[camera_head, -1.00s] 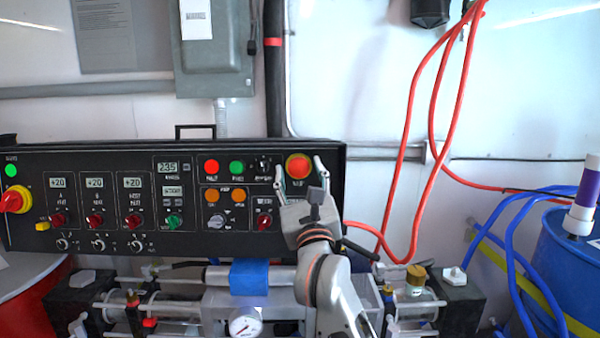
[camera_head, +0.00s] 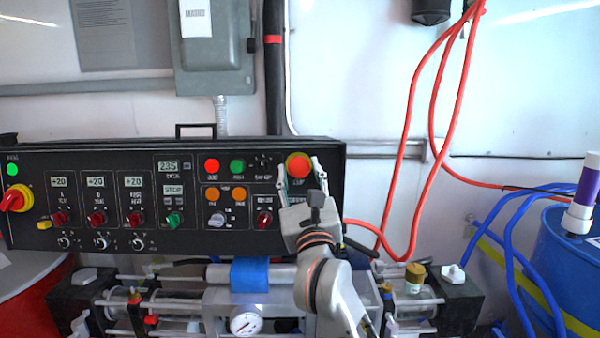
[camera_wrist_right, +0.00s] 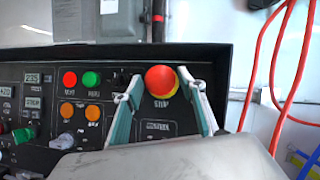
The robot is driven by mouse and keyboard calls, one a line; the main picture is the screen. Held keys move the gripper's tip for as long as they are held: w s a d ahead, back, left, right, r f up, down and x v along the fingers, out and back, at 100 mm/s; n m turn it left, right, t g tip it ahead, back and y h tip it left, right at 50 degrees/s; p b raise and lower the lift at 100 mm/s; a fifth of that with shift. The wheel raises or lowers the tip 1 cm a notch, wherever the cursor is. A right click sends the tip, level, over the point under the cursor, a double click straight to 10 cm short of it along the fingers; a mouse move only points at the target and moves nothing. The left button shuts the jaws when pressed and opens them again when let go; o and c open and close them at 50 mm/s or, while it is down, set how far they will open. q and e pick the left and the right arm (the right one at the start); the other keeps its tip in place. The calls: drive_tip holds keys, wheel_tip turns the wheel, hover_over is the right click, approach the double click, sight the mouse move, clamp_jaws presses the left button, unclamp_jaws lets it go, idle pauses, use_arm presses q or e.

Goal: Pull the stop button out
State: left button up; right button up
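The stop button (camera_head: 298,165) is a red mushroom knob on a yellow ring at the upper right of the black control panel. It also shows in the right wrist view (camera_wrist_right: 160,81), just beyond and between the fingers. My right gripper (camera_head: 299,178) is open, with one finger on each side just below the button. In the right wrist view the right gripper (camera_wrist_right: 158,90) has clear gaps between its fingers and the knob, and nothing is held. My left gripper is not in view.
The black control panel (camera_head: 95,185) carries several knobs, lights and displays. A red-and-yellow switch (camera_head: 14,198) sits at its left end. Orange hoses (camera_head: 405,130) hang to the right of the panel. Pump hardware (camera_head: 190,310) lies below, and a blue drum (camera_head: 565,265) stands at right.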

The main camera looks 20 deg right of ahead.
drive_tip(key=v, duration=1.2)
drive_tip(key=shift+s+d+r, duration=0.1)
idle(0.4)
